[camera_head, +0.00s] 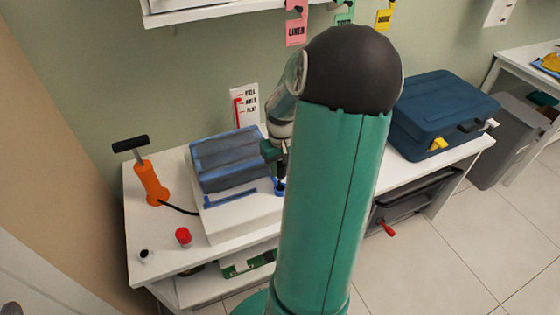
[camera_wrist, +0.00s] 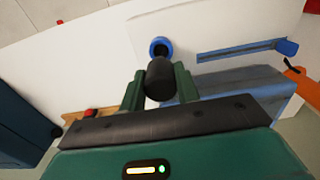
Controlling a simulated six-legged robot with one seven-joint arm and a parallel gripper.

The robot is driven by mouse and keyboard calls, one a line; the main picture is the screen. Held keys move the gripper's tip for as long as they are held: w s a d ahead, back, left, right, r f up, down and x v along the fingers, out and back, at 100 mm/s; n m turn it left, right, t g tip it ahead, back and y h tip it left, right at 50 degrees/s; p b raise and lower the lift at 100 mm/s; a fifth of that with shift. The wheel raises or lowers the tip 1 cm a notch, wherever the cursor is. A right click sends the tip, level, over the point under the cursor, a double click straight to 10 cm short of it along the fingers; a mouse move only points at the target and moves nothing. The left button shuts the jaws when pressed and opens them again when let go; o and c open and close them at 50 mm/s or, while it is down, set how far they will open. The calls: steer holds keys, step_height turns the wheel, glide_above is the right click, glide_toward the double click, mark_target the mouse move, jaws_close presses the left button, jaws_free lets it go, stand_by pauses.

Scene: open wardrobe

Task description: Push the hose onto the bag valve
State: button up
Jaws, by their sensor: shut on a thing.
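My gripper (camera_wrist: 160,85) is shut on the black hose end (camera_wrist: 160,79), a short dark cylinder between its green fingers. The blue round valve (camera_wrist: 161,47) lies just beyond the hose end in the wrist view. The hose end overlaps its near edge there, and I cannot tell whether they touch. The bag (camera_head: 235,218) is pale, with folded blue cloth (camera_head: 228,160) at its back. In the head view the valve (camera_head: 280,190) is at the bag's right side, below my gripper (camera_head: 279,178). My arm hides part of the bag.
An orange pump (camera_head: 151,183) with a black hose stands left of the bag on the white table (camera_head: 150,218). A red cap (camera_head: 183,236) and a small dark-topped item (camera_head: 145,256) are at front left. A blue case (camera_head: 440,110) is at right.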

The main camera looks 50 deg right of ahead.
mark_target(281, 179)
steer(key=shift+f, duration=1.7)
steer(key=shift+f, duration=1.5)
stand_by(0.5)
steer(key=o, duration=1.2)
steer(key=shift+w+r, duration=0.1)
steer(key=shift+r, duration=0.05)
step_height(281, 179, up, 14)
steer(key=shift+f, duration=0.2)
